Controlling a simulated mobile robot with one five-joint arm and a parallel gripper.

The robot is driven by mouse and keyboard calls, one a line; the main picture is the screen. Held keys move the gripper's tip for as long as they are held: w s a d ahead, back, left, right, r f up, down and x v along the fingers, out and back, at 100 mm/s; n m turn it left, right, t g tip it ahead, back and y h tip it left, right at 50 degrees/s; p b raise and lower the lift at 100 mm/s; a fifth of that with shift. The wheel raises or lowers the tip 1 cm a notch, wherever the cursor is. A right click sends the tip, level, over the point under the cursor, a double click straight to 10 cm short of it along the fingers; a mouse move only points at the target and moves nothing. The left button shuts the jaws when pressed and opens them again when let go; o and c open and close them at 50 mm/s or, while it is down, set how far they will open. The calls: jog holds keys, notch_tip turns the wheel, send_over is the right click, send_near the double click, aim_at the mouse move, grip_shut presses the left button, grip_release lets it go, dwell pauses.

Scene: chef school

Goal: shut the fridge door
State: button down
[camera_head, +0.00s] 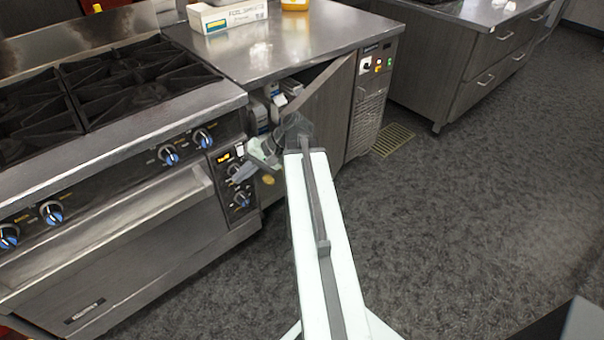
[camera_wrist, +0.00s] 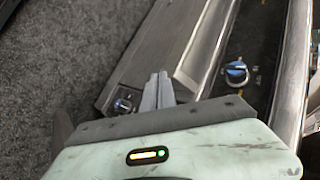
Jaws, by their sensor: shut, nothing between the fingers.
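The fridge door (camera_head: 325,108) is a dark grey-brown panel under the steel counter. It stands partly open, swung out into the room, with its far side by the control panel. White packages (camera_head: 268,104) show inside the opening. My gripper (camera_head: 240,174) is to the left of the door, in front of the right end of the stove's control panel. Part of the door and opening is hidden behind my arm. In the wrist view my gripper's fingers (camera_wrist: 158,90) are together and empty, pointing at the oven front; the fridge door is not recognisable there.
The stove (camera_head: 120,150) with blue knobs and an oven handle (camera_head: 150,212) is close on the left. A blue knob (camera_wrist: 236,72) shows in the wrist view. A carton (camera_head: 228,15) stands on the counter (camera_head: 275,45). The floor (camera_head: 470,220) to the right is clear.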

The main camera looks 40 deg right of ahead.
jog(key=s+d+f+m+t+b, duration=0.2)
jog(key=d+t+b, duration=0.15)
jog(key=d, duration=0.35)
jog(key=s+d+f+m+t+b, duration=0.1)
jog(key=s+d+f+t+b, duration=0.2)
jog(key=d, duration=0.4)
jog(key=s+d+r+m+t+h+b, duration=0.25)
jog(key=s+d+m+t+b, duration=0.2)
jog(key=s+d+b, duration=0.65)
jog(key=d+p+x, duration=0.2)
jog(key=p+x, duration=0.1)
jog(key=x, duration=1)
jog(key=shift+w+r+t, duration=0.3)
jog(key=shift+w+r, duration=0.2)
jog(key=shift+r, duration=0.1)
jog(key=shift+n, duration=0.25)
